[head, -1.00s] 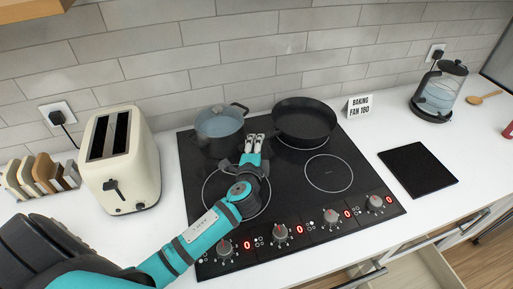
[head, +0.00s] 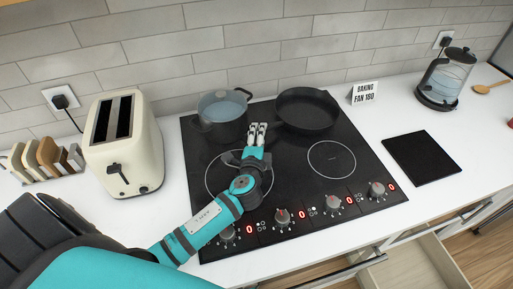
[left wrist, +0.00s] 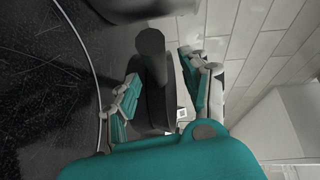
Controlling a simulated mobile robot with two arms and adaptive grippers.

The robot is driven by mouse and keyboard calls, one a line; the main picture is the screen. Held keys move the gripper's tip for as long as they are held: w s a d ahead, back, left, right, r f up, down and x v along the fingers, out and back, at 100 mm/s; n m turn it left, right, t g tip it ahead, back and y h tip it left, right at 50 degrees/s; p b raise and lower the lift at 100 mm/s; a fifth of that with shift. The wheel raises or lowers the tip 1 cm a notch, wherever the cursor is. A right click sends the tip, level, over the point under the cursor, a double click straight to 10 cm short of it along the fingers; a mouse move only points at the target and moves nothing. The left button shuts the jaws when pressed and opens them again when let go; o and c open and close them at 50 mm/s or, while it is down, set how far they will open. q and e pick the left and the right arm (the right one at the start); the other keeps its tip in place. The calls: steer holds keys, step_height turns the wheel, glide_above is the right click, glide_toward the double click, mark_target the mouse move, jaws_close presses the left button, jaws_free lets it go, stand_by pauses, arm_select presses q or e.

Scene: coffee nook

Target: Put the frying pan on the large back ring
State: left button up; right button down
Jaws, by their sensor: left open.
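The black frying pan (head: 307,112) stands at the back right of the black hob (head: 290,190). It covers most of whatever ring is beneath it. My left gripper (head: 257,128) is open and empty, between the grey pot and the pan, with its fingertips toward the wall. In the left wrist view the pan (left wrist: 154,95) shows dark beyond the open fingers (left wrist: 160,72). A rounded dark end, seemingly its handle, points toward the gripper; I cannot tell whether it lies between the fingers. My right gripper is not in view.
The grey pot (head: 223,115) stands at the back left of the hob, close to my left gripper. The front rings are bare, the left one under my arm. A cream toaster (head: 122,145) stands left, a sign (head: 364,93) and kettle (head: 445,80) right. A drawer is open below.

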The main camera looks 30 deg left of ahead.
arm_select(q)
steer(key=b+v, duration=0.2)
steer(key=v, duration=0.8)
steer(key=shift+s+d+r, duration=0.1)
steer(key=shift+s+d, duration=0.05)
steer(key=shift+s, duration=0.25)
